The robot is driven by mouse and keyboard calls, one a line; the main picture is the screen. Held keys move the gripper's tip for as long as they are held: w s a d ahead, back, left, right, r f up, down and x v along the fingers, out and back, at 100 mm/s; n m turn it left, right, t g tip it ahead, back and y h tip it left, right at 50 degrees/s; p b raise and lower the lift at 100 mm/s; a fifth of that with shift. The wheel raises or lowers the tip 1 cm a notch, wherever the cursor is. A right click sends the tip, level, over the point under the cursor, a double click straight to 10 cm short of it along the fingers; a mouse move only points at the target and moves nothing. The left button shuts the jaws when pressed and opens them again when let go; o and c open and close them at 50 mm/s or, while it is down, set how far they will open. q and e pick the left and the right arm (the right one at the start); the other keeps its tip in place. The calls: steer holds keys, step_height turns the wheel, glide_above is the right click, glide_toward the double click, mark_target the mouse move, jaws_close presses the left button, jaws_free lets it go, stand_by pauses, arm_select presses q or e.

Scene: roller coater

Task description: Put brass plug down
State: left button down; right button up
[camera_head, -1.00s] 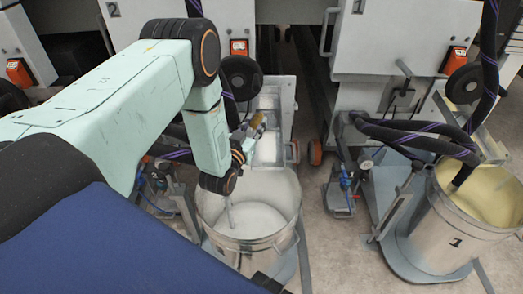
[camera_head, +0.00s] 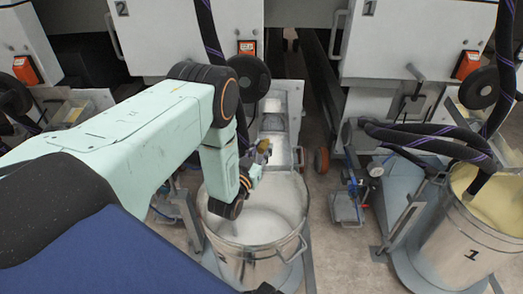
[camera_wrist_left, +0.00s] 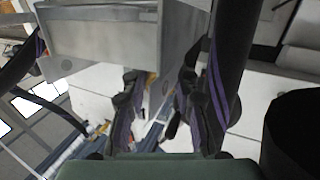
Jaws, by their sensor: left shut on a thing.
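My left gripper (camera_head: 258,158) is above the far rim of the open metal pail (camera_head: 250,250), which holds white liquid. In the left wrist view its two dark fingers (camera_wrist_left: 160,108) point away from the camera. The gripper is shut on a small brass-coloured piece, the brass plug (camera_head: 264,145), which shows at the fingertips in the head view. In the wrist view the plug is mostly hidden between the fingers. My right gripper is not in view.
A grey metal trough (camera_head: 284,100) stands just behind the pail. A second pail marked 1 (camera_head: 470,256) with yellow liquid stands at the right, with dark hoses (camera_head: 425,140) over it. A blue-handled valve (camera_head: 352,185) stands on the open floor between the pails.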

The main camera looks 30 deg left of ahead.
arm_select(q)
steer(key=shift+f, duration=0.6)
steer(key=c, duration=1.3)
jaws_free()
steer(key=shift+s+f, duration=0.1)
steer(key=shift+r, duration=0.7)
steer(key=shift+s+d+p, duration=0.3)
steer(key=shift+s+p, duration=0.4)
steer(key=shift+s, duration=1.25)
steer(key=shift+s+d+p, duration=0.35)
steer(key=shift+s+p, duration=0.4)
steer(key=shift+s, duration=1.2)
steer(key=shift+s+d+p, duration=0.3)
steer(key=shift+s+p, duration=0.4)
steer(key=shift+s, duration=1.25)
